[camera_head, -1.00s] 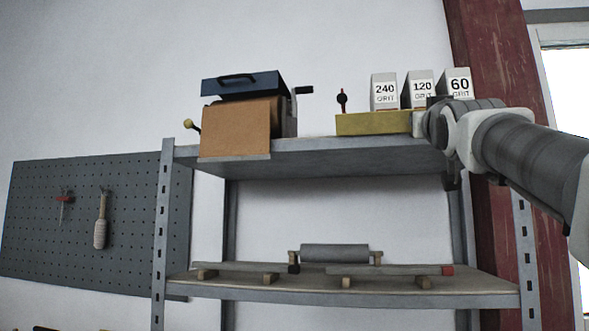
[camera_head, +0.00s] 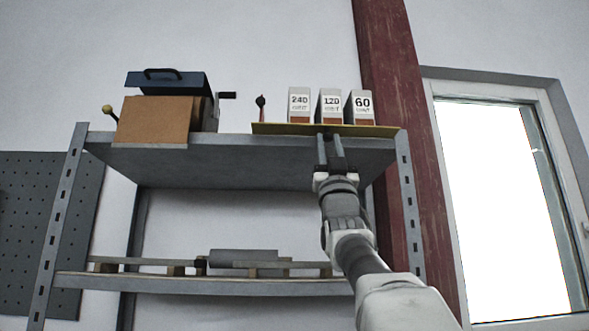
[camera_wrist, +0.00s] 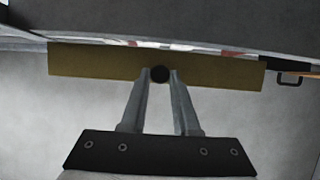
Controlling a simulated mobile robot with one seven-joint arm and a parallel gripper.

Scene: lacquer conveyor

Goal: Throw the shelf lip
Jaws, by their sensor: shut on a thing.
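The shelf lip is a yellow strip (camera_head: 283,129) along the front of the top shelf's right half, at the foot of three grit boxes. In the head view it shows as a thin, nearly edge-on band, so it looks tilted outward. The wrist view shows its broad face (camera_wrist: 95,62) with a round dark knob (camera_wrist: 160,73) near the middle. My gripper (camera_head: 328,138) reaches up from below at the lip's front. Its two fingers are shut on the knob, one on each side.
Boxes marked 240 (camera_head: 299,103), 120 (camera_head: 330,104) and 60 (camera_head: 361,105) stand behind the lip. A small dark-knobbed lever (camera_head: 261,102) is left of them. The lower shelf (camera_head: 200,286) holds a grey roller.

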